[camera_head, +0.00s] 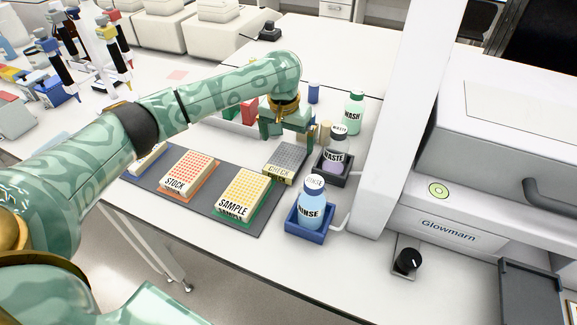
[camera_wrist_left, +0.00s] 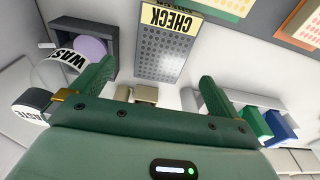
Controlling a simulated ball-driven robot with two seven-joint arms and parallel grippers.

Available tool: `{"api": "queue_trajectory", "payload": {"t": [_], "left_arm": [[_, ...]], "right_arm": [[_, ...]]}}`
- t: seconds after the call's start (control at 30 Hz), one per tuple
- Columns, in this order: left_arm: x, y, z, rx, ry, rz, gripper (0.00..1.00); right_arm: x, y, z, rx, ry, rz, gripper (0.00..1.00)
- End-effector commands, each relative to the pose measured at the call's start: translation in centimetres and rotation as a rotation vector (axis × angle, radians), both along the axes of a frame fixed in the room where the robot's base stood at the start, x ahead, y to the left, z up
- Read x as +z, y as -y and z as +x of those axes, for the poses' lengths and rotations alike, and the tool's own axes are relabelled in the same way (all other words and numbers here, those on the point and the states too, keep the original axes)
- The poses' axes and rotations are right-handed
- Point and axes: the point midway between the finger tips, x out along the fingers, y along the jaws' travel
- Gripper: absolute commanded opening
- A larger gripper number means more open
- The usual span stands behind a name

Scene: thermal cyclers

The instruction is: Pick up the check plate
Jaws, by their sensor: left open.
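The check plate (camera_head: 284,160) is a grey plate with a grid of wells and a yellow CHECK label, at the far right end of the dark mat (camera_head: 146,183). In the left wrist view the check plate (camera_wrist_left: 162,52) shows upside down, between and beyond the fingers. My left gripper (camera_head: 287,136) is over the back of the check plate. In its wrist view the left gripper (camera_wrist_left: 157,75) has its fingers wide apart with nothing between them. Whether a finger touches the plate I cannot tell. My right gripper is not in view.
A SAMPLE plate (camera_head: 242,193) and a STOCK plate (camera_head: 188,174) stand left of the check plate. A WASTE bottle (camera_head: 335,156) in a dark holder stands close on its right. A RINSE bottle (camera_head: 312,207) sits in a blue holder in front. A Glowmarn machine (camera_head: 470,190) fills the right.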

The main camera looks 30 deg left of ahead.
Motion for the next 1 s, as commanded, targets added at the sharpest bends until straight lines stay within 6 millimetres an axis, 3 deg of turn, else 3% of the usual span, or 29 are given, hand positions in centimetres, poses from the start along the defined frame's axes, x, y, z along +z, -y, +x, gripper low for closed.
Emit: {"api": "queue_trajectory", "payload": {"t": [0.03, 0.33, 0.57, 0.8, 0.83, 1.0], "left_arm": [[-1.3, 0.0, 0.1, 0.002, -0.003, -0.001, 1.00], [-3.4, -0.1, 0.2, 0.001, -0.001, -0.001, 1.00], [-7.4, -0.3, 0.3, 0.001, -0.002, 0.000, 1.00], [-7.4, -0.4, 0.4, 0.000, 0.002, 0.000, 1.00], [-7.4, -0.4, 0.4, 0.000, 0.002, 0.000, 0.97], [-7.4, -0.4, 0.4, 0.000, 0.002, 0.001, 0.52]], "right_arm": [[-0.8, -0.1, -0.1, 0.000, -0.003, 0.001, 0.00], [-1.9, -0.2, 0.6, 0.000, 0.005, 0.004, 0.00], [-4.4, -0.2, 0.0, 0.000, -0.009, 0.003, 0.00], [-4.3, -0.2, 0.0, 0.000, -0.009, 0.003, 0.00], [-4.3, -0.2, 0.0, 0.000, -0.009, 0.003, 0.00], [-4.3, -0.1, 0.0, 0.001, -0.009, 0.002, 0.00]]}}
